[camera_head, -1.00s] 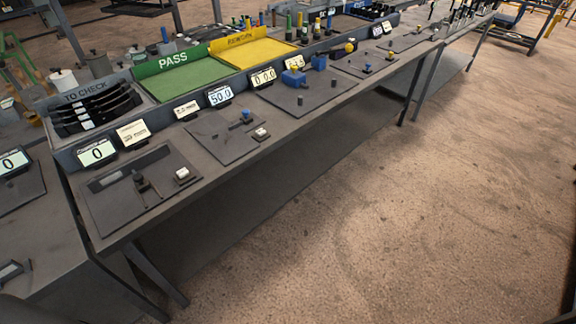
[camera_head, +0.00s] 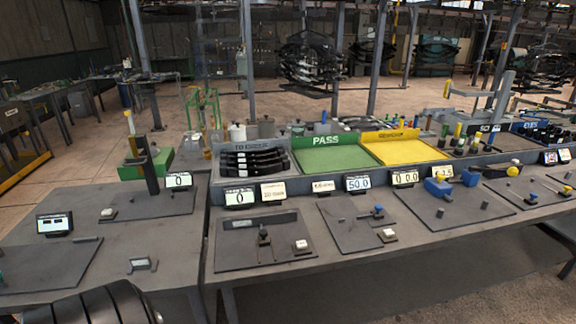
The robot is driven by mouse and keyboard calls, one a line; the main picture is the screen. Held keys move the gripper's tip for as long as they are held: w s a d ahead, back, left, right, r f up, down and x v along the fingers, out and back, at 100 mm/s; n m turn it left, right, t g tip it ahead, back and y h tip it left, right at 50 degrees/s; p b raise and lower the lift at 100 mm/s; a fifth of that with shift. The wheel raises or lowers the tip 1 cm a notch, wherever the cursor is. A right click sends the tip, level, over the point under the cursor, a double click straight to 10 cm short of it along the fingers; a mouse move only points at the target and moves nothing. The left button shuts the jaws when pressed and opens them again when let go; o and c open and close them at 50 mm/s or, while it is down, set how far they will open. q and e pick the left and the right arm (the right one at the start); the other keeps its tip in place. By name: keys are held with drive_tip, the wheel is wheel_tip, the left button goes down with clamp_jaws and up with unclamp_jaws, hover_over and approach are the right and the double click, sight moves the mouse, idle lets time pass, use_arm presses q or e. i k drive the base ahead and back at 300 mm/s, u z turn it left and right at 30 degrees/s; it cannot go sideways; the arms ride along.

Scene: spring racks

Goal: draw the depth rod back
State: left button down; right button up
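No part is clearly marked as the depth rod, and I cannot tell which fitting it is. Neither gripper shows. A dark ribbed rounded shape at the bottom left looks like part of my arm.
A TO CHECK tray (camera_head: 300,186) holds several dark springs. A green PASS tray (camera_head: 322,171) and a yellow tray (camera_head: 411,153) stand beside it. Another bench (camera_head: 75,268) adjoins at left. Small white-topped buttons (camera_head: 301,244) sit on the plates.

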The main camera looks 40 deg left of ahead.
sight(264, 239)
drive_tip(key=u, duration=1.6)
drive_tip(key=k, duration=0.65)
drive_tip(key=u, duration=0.4)
drive_tip(key=i, duration=1.15)
drive_tip(key=z, duration=0.3)
